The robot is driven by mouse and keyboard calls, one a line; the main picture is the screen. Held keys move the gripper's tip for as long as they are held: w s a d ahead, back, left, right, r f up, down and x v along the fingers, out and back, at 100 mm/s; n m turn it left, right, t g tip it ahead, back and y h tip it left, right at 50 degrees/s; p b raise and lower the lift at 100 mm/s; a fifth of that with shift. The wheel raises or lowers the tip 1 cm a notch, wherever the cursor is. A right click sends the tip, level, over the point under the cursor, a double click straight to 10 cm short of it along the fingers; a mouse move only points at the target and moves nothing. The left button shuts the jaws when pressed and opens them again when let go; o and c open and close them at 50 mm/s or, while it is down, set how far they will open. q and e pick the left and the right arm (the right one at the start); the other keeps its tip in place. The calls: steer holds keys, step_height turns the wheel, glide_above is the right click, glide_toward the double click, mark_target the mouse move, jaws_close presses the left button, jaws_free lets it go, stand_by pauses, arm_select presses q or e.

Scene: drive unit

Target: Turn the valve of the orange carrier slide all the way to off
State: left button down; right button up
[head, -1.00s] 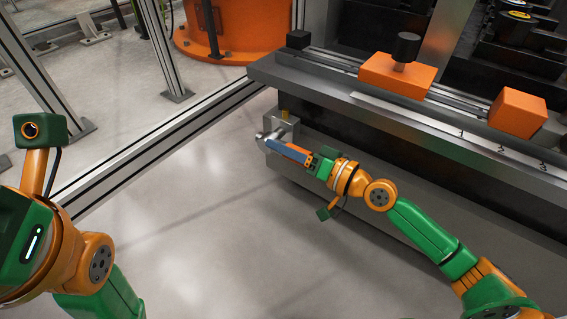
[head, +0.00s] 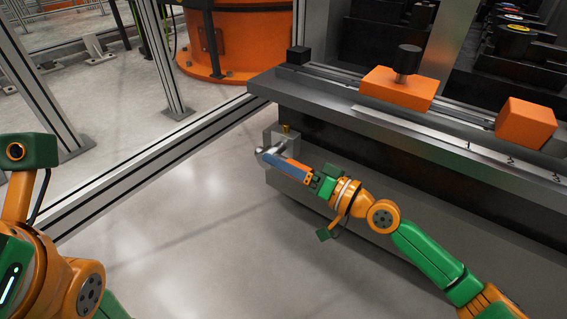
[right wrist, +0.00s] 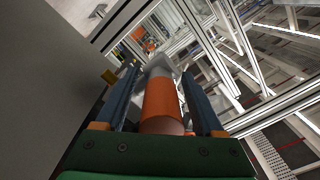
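The valve is a grey box (head: 283,138) with a brass fitting (head: 286,128) on top, on the front of the bench near its left end. A silver lever (head: 268,154) with an orange grip (right wrist: 163,105) comes from it. My right gripper (head: 284,165) reaches the lever from the right. In the right wrist view its two blue-grey fingers (right wrist: 161,75) stand on either side of the orange grip, with visible gaps, so it looks open around it. The orange carrier slide (head: 397,88) with a black knob sits on the rail above. My left gripper is out of view.
The bench (head: 330,104) carries a rail with a black end block (head: 298,55) and a second orange block (head: 526,122). An aluminium frame rail (head: 165,155) runs along the floor to the left. An orange round base (head: 225,62) stands behind. The floor in front is clear.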

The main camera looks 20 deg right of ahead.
steer(key=b+v, duration=0.2)
steer(key=v, duration=0.4)
steer(key=shift+f+b, duration=0.2)
steer(key=shift+b, duration=0.15)
steer(key=shift+s+d+r, duration=0.2)
steer(key=shift+s+d, duration=0.1)
steer(key=shift+s, duration=0.15)
